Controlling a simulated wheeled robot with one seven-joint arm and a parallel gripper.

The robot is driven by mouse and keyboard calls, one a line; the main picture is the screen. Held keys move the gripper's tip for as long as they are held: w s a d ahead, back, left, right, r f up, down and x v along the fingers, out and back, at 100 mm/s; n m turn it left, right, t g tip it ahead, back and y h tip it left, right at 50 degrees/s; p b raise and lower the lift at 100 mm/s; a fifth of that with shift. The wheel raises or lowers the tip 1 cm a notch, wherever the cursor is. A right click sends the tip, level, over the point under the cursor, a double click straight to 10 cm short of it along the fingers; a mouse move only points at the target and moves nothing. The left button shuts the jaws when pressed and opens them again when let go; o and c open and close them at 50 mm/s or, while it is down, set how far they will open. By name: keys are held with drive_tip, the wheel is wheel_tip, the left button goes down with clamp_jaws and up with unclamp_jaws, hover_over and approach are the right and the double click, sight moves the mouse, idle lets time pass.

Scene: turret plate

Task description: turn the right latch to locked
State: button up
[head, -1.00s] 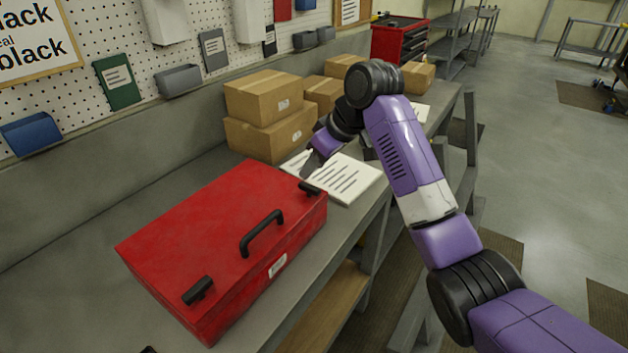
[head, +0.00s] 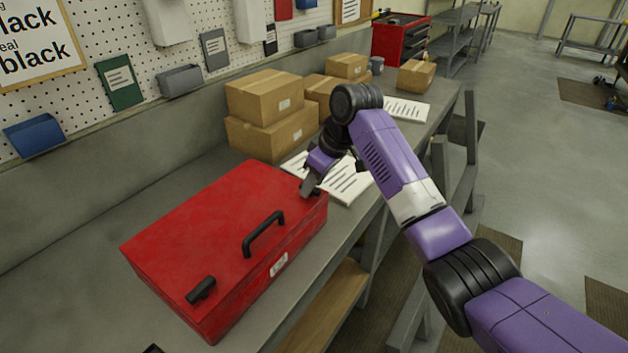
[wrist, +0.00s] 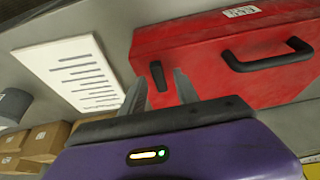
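The red case (head: 220,235) lies closed on the bench, with a black handle (head: 263,234) between two black latches. The left latch (head: 201,290) is near the case's near end. The right latch (wrist: 158,76) shows as a short black bar in the wrist view, near the case's end and roughly upright in the picture. My gripper (head: 308,192) is at that latch and covers most of it in the head view. In the wrist view its two grey fingers (wrist: 160,83) are apart, with the latch in the gap near their tips. I cannot tell whether they touch it.
Printed sheets (head: 346,186) lie beside the case's far end. Cardboard boxes (head: 268,135) stand behind it against the pegboard wall. The bench (head: 85,225) is bare to the left of the case. Open floor lies to the right.

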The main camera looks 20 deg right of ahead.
clamp_jaws()
